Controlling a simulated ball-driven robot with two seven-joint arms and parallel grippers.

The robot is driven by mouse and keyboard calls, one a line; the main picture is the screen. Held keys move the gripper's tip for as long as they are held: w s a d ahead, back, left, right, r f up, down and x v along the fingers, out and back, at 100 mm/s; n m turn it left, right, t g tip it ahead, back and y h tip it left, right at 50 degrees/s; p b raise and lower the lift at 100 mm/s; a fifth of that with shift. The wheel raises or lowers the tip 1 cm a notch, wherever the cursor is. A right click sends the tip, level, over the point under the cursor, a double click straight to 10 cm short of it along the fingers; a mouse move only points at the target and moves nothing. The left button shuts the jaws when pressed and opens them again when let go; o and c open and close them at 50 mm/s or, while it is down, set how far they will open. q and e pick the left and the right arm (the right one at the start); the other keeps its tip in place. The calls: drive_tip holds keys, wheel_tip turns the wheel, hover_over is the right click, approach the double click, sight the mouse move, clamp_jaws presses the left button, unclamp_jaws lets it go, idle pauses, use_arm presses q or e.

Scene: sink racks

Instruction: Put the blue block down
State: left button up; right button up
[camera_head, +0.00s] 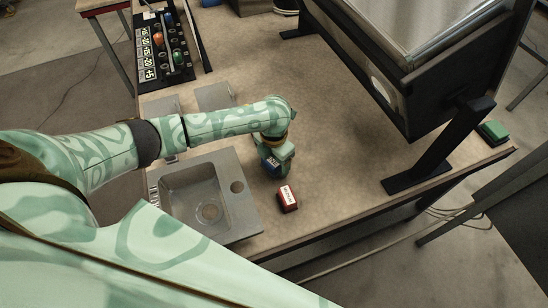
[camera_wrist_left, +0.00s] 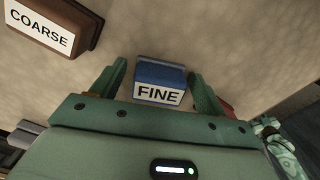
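The blue block (camera_wrist_left: 160,82) has a white label reading FINE. In the left wrist view it sits between the two fingers of my left gripper (camera_wrist_left: 157,72), with a narrow gap showing on each side. The fingers look open around it, not pressed on it. In the head view the blue block (camera_head: 270,165) shows beside my left gripper (camera_head: 279,158), low over the tabletop (camera_head: 330,150) to the right of the sink. Whether the block's underside touches the table is hidden. My right gripper is not in view.
A red block (camera_head: 288,199) with a white label lies just nearer than the gripper. A brown block (camera_wrist_left: 55,25) labelled COARSE is in the wrist view. The sink (camera_head: 205,195) is at left, a dark-framed rack (camera_head: 420,85) at right, and a green block (camera_head: 493,131) at the far right.

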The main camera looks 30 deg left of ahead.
use_arm(q)
drive_tip(key=shift+r, duration=0.1)
wheel_tip(320, 180, up, 12)
drive_tip(key=p, duration=0.5)
drive_tip(key=shift+s, duration=0.1)
